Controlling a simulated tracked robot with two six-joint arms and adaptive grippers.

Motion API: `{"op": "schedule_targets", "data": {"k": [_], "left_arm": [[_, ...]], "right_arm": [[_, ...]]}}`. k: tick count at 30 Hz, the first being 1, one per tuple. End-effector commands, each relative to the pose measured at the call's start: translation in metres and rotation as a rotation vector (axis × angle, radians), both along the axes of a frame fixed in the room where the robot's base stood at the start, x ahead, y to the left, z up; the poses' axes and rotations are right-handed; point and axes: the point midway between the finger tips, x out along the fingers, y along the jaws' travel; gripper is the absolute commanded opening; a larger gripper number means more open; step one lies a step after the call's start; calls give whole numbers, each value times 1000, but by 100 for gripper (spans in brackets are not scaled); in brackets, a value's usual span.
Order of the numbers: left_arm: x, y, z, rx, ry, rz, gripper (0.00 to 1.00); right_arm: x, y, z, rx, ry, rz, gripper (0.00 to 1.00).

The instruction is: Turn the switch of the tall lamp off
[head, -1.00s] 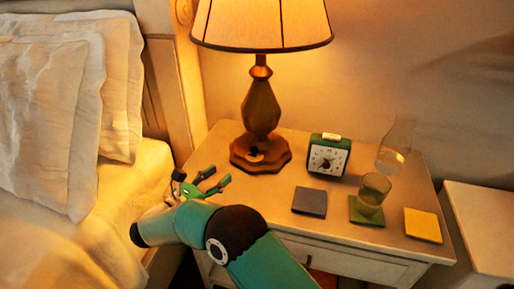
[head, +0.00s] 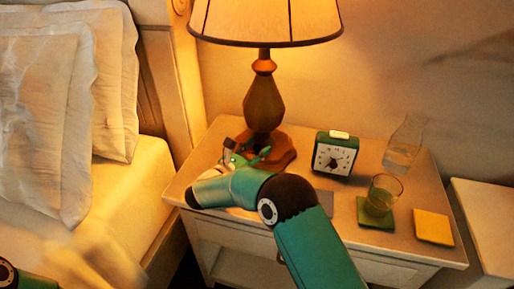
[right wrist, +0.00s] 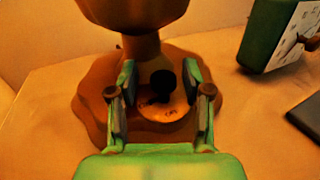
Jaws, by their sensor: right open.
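The tall lamp (head: 263,105) stands on the nightstand, and its shade glows. Its brown base fills the middle of the right wrist view (right wrist: 90,118). On the base is the switch, a dark knob (right wrist: 162,83) over a round light plate (right wrist: 172,112) with small marks that I cannot read. My right gripper (head: 247,156) is at the front of the lamp base. It is open, with one finger on each side of the knob in the right wrist view, and gaps show between them. In the head view the gripper and arm hide the switch.
A green alarm clock (head: 335,155) stands right of the lamp. A carafe (head: 404,142), a glass (head: 384,190) on a green coaster and a yellow coaster (head: 433,228) are farther right. A dark coaster (right wrist: 306,118) lies near the clock, mostly behind my arm in the head view.

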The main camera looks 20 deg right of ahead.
Motion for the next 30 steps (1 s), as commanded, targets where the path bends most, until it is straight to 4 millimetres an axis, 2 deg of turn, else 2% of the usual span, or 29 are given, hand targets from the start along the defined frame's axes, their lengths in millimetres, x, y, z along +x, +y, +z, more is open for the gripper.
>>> {"op": "schedule_targets", "data": {"k": [5,14,15,16,19,30], "left_arm": [[0,0,0,0,0,0,100],[0,0,0,0,0,0,100],[0,0,0,0,0,0,100],[1,2,0,1,-1,7,100],[0,0,0,0,0,0,100],[0,0,-6,0,0,0,100]], "right_arm": [[-1,-3,0,0,0,-4,49],[-1,-4,0,1,1,-5,0],[-1,-4,0,1,1,-5,0],[-1,10,-1,1,-2,0,0],[-1,1,0,1,1,1,0],[-1,-4,-1,0,1,103,0]]}}
